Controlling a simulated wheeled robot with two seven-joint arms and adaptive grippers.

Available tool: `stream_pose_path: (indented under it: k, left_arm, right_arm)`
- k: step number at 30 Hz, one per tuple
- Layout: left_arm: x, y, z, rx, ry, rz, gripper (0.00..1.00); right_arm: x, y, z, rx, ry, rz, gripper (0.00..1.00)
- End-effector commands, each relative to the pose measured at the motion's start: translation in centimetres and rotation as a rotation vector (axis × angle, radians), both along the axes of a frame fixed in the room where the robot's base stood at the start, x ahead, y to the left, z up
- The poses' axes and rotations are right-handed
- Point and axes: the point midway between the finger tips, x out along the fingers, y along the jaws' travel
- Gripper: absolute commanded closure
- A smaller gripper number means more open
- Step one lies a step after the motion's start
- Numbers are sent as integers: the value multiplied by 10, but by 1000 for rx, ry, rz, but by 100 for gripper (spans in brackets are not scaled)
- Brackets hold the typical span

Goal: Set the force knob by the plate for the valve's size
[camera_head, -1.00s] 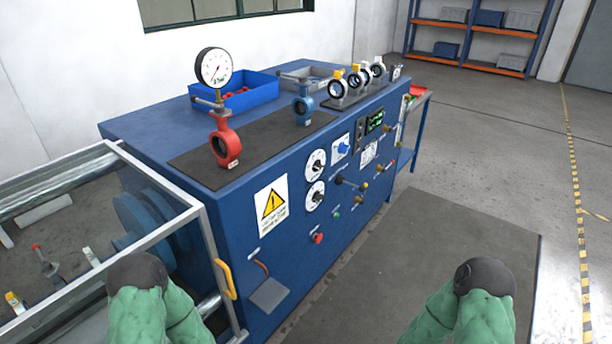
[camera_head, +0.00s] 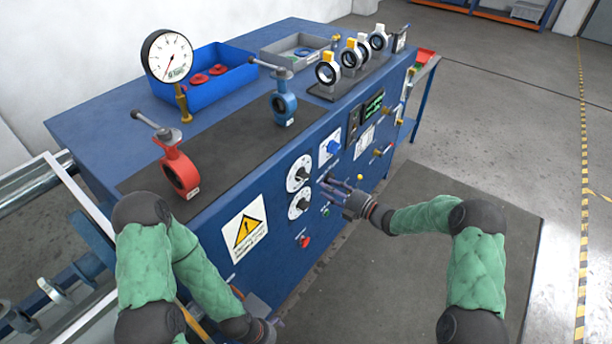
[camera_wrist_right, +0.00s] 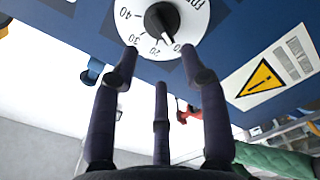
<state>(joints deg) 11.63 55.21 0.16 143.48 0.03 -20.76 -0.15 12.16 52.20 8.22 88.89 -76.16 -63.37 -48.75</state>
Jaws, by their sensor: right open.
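Two white dials with black knobs, an upper one (camera_head: 299,173) and a lower one (camera_head: 299,204), sit on the blue panel. In the right wrist view a dial with numbers and letters starting "FOR" surrounds a black knob (camera_wrist_right: 162,21) with a white pointer mark. My right gripper (camera_head: 333,187) is in front of the panel, right of the dials; its fingers (camera_wrist_right: 160,62) are spread and empty, short of the knob. A red valve (camera_head: 179,172) and a blue valve (camera_head: 283,106) stand on the bench, with small tags too small to read. My left gripper (camera_head: 262,330) is low at the panel's front; its fingers are unclear.
A pressure gauge (camera_head: 167,56), a blue bin (camera_head: 205,91) and a grey tray (camera_head: 297,44) stand on the bench. A warning sign (camera_head: 245,228), a red button (camera_head: 304,241) and a display (camera_head: 373,107) are on the panel. The dark floor mat (camera_head: 370,285) is clear.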

Motion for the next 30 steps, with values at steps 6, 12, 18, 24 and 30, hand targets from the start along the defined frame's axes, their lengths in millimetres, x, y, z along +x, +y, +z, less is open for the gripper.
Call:
stream_pose_path:
  k: [6, 12, 18, 24, 30]
  left_arm:
    - [0, 0, -6, 0, -1, 0, 0]
    - [1, 0, -9, 0, -1, 0, 0]
    - [1, 0, -11, 0, -1, 0, 0]
    - [1, 0, -11, 0, -1, 0, 0]
    - [1, 0, -11, 0, -2, 1, 0]
  right_arm:
    - [23, 34, -1, 0, 0, 2, 55]
    - [41, 58, -2, 0, 2, 0, 55]
    - [50, 71, -1, 1, 4, -1, 55]
    - [53, 73, 0, 2, 5, -3, 55]
    - [52, 72, 0, 1, 4, -1, 72]
